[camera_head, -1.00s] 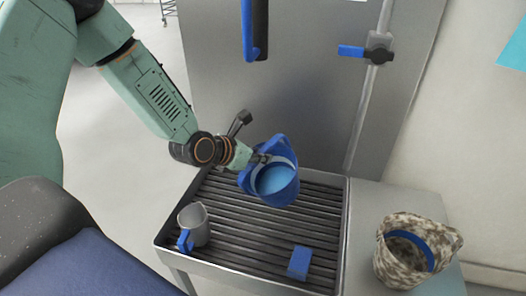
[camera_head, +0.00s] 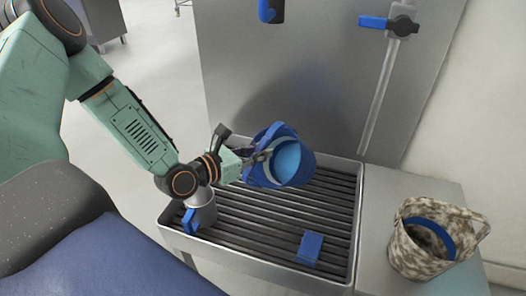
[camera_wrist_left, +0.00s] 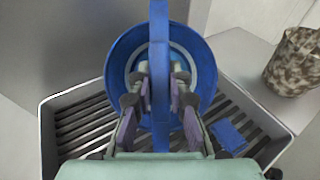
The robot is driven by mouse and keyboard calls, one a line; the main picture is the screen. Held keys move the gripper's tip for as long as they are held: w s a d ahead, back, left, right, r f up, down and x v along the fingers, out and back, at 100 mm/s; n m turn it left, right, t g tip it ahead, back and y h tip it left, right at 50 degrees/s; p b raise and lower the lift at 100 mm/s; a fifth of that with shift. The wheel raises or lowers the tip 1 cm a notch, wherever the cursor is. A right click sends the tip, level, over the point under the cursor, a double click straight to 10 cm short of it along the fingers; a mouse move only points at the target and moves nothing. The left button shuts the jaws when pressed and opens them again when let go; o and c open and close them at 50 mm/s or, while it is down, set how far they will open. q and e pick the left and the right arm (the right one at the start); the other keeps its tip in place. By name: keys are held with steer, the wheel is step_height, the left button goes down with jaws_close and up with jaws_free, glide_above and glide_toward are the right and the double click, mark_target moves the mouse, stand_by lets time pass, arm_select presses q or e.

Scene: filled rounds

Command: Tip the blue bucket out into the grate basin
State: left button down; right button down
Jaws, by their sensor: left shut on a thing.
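The blue bucket (camera_head: 306,168) is held over the grate basin (camera_head: 357,215), tilted, with its light blue inside facing the head camera. My left gripper (camera_head: 266,155) is shut on its handle. In the left wrist view, the fingers of my left gripper (camera_wrist_left: 158,88) close on the upright blue handle strap, with the bucket (camera_wrist_left: 206,70) right behind it. Whether liquid is in the bucket I cannot tell. The basin has dark slats and a metal rim, and it also shows in the left wrist view (camera_wrist_left: 62,100). My right gripper is not in view.
A grey jug with a blue handle (camera_head: 204,214) stands in the basin at the left, below my left wrist. A mottled bag with a blue band (camera_head: 408,251) stands on the right counter. A blue-handled valve (camera_head: 388,24) is on the back panel.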

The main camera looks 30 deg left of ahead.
arm_select(q)
steer(key=shift+s+a+f+t+h+b, duration=0.2)
steer(key=shift+s+f+t+b, duration=0.35)
steer(key=shift+b, duration=0.55)
steer(key=shift+s+a+f+t+h+b, duration=0.1)
steer(key=shift+s+f+t+h+b, duration=0.1)
steer(key=shift+s+f+t+b, duration=0.65)
steer(key=s+f+t+b, duration=0.1)
steer(key=b, duration=0.3)
steer(key=f+t+b, duration=0.1)
steer(key=b, duration=0.3)
steer(key=shift+s+a+f+h, duration=0.3)
steer(key=shift+s+a+h, duration=0.05)
steer(key=shift+s+h, duration=0.05)
steer(key=s+f+t+b, duration=0.1)
steer(key=b, duration=0.3)
steer(key=s+f+t+h+b, duration=0.1)
steer(key=t+b, duration=0.1)
steer(key=b, duration=0.1)
steer(key=s+a+f+t+b, duration=0.1)
steer(key=b, duration=0.3)
steer(key=shift+s+t+h+b, duration=0.25)
steer(key=shift+t+h+b, duration=0.05)
steer(key=shift+t+b, duration=0.1)
